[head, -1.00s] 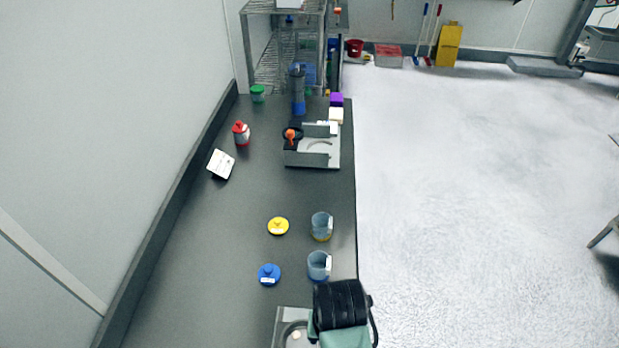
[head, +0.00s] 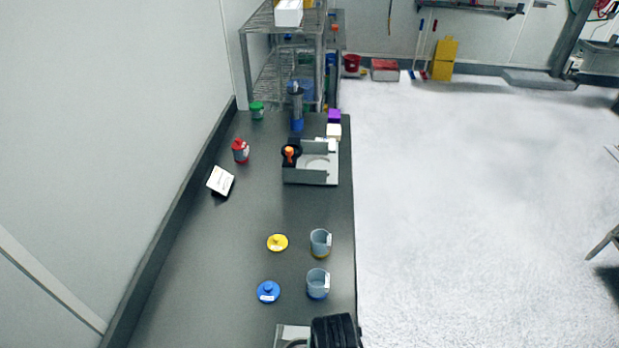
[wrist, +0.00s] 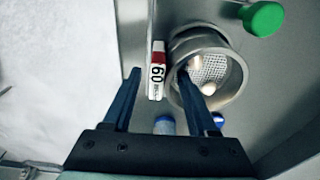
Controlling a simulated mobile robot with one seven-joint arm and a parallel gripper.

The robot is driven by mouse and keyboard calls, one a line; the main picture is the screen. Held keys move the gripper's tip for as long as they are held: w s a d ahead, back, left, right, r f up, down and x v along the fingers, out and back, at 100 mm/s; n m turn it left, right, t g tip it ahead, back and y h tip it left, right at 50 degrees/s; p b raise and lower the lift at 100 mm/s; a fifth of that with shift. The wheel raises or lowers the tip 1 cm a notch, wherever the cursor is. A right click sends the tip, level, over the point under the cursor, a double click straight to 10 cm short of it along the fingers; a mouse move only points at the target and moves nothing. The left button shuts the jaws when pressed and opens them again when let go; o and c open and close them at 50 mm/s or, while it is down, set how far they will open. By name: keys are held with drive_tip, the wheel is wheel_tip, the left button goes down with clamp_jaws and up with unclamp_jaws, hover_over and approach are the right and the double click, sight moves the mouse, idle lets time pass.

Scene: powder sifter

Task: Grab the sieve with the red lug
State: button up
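The sieve (wrist: 238,82) is a round metal ring with a wire mesh floor and pale balls on it in the wrist view. On its left side is a lug (wrist: 157,72), white with a red band and the number 60. My gripper (wrist: 158,73) is open, with one dark finger on each side of the lug. The right finger reaches over the sieve's opening and hides part of its rim. I cannot tell whether either finger touches. In the head view, the wrist end of my arm hides most of this spot at the bottom edge.
A green knob (wrist: 264,18) and a blue-topped jar (wrist: 165,124) are near the sieve. Along the bench (head: 215,250) stand two cups (head: 320,243), a yellow lid (head: 277,242), a blue lid (head: 268,291) and a grey station (head: 310,176). Open floor (head: 450,220) is at the right.

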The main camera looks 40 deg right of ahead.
clamp_jaws()
